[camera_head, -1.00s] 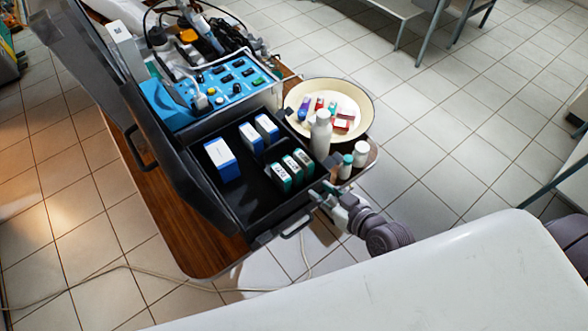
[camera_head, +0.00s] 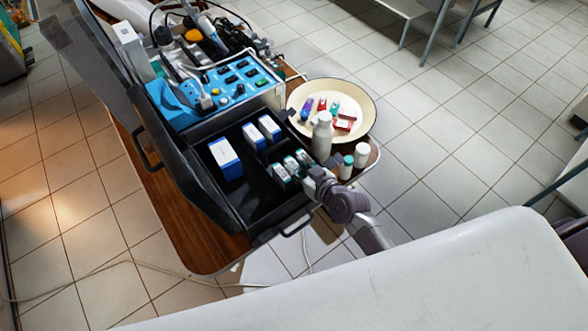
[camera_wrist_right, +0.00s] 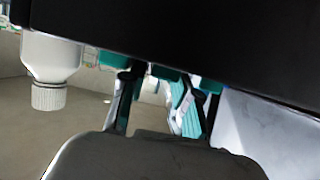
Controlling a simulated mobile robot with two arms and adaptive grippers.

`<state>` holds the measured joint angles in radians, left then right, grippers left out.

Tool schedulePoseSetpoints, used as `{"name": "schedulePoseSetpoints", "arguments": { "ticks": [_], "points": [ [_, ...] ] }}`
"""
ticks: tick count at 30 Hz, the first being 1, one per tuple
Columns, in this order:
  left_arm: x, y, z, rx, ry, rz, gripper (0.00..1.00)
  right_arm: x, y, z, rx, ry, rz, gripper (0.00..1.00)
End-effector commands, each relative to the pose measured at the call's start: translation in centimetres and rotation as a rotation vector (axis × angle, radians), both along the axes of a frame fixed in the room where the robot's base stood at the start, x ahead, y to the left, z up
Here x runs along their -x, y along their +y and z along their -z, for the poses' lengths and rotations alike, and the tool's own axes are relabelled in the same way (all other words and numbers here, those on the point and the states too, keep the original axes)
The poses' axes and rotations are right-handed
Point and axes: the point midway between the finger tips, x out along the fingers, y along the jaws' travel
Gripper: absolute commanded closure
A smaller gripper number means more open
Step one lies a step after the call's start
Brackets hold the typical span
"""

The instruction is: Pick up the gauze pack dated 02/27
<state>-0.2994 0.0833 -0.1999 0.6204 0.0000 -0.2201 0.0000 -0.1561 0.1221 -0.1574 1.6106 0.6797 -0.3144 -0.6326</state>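Three small white-and-teal packs stand in a row in the black case: the near one (camera_head: 281,175), the middle one (camera_head: 292,166) and the far one (camera_head: 304,159). Their dates are too small to read, so I cannot tell which is dated 02/27. My right gripper (camera_head: 307,182) is at the right end of this row, partly over the case's edge. In the right wrist view its fingers (camera_wrist_right: 165,100) are spread apart. A teal-striped pack (camera_wrist_right: 184,108) shows between them, nearer the right finger, with a gap on the left. My left gripper is not in view.
Blue-and-white boxes (camera_head: 226,159) stand in the case (camera_head: 250,202). White bottles (camera_head: 322,136) stand close to its right side, near my right arm. A cream bowl (camera_head: 364,108) with small items lies behind them. The blue control panel (camera_head: 228,88) is at the back.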

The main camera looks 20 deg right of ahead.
Motion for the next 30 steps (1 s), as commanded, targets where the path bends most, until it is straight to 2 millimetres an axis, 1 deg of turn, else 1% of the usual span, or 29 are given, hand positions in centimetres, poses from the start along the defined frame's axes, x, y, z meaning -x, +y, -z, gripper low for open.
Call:
{"name": "schedulePoseSetpoints", "arguments": {
  "ticks": [1, 3, 12, 14, 15, 18, 26, 30],
  "points": [
    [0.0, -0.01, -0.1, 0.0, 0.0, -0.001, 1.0, -0.69, 0.25, 0.22, 0.0, -0.001, 0.0, 0.69],
    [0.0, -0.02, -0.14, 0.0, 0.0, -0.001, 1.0, -1.26, 0.47, 0.49, -0.001, -0.001, 0.0, 0.69],
    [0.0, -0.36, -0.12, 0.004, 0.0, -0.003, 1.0, -1.56, 0.62, 0.78, 0.001, 0.0, 0.0, 0.69],
    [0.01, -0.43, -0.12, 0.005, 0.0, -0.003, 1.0, -1.56, 0.61, 0.78, 0.001, 0.0, 0.0, 0.79],
    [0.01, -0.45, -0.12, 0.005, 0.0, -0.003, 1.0, -1.56, 0.61, 0.78, 0.001, 0.0, 0.0, 0.85],
    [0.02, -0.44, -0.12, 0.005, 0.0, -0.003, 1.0, -1.55, 0.59, 0.78, 0.001, 0.001, 0.0, 0.99],
    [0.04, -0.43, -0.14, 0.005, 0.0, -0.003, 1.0, -1.55, 0.58, 0.68, 0.001, 0.0, 0.0, 1.0],
    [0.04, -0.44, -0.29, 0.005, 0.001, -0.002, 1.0, -1.58, 0.63, -0.18, -0.001, -0.002, -0.001, 1.0]
  ]
}}
